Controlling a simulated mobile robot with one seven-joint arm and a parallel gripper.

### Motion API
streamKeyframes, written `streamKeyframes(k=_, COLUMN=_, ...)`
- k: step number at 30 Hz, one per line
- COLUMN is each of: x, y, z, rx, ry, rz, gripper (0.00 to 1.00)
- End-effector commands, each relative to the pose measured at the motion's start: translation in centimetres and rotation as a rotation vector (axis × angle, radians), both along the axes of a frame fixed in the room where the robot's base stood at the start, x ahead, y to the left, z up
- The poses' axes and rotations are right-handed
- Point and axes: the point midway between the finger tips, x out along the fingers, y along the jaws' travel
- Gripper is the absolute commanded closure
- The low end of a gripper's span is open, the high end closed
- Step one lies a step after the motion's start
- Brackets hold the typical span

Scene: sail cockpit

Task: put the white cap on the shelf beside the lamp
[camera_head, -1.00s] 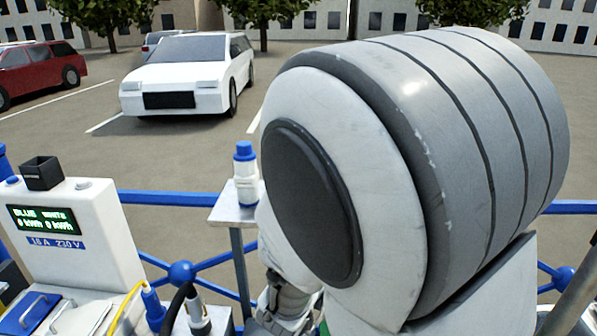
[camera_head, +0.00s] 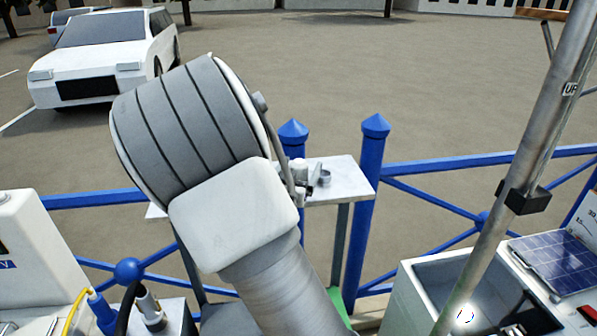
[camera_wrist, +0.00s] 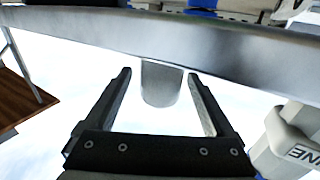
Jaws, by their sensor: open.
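In the wrist view my gripper (camera_wrist: 160,105) is open, its two dark fingers apart. A pale, smooth cylinder (camera_wrist: 160,83) shows between and beyond the fingertips, apart from both; it may be the white cap, but I cannot tell for sure. In the head view a light shelf (camera_head: 345,178) stands by the blue railing, partly behind my arm. My fingertips are hidden in the head view. I cannot identify the lamp.
Blue posts (camera_head: 371,150) and rails (camera_head: 460,162) stand around the shelf. A slanted metal pole (camera_head: 520,165) rises at right above an open white box (camera_head: 405,300). A solar panel (camera_head: 553,262) lies at far right. A white cabinet (camera_head: 30,245) is at left.

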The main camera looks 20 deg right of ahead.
Motion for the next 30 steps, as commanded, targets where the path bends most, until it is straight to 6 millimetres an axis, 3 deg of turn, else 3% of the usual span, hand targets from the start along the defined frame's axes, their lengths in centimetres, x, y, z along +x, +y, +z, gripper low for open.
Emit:
streamKeyframes(k=6, x=2.0, y=-1.5, z=0.1, rx=-0.001, ry=0.001, rz=-0.001, gripper=0.11)
streamKeyframes(k=14, x=2.1, y=-1.6, z=0.0, rx=0.000, ry=0.000, rz=0.001, gripper=0.13)
streamKeyframes(k=27, x=2.1, y=-1.6, z=0.0, rx=0.000, ry=0.000, rz=0.001, gripper=0.92)
streamKeyframes(k=30, x=2.1, y=-1.6, z=0.1, rx=0.000, ry=0.000, rz=0.001, gripper=1.00)
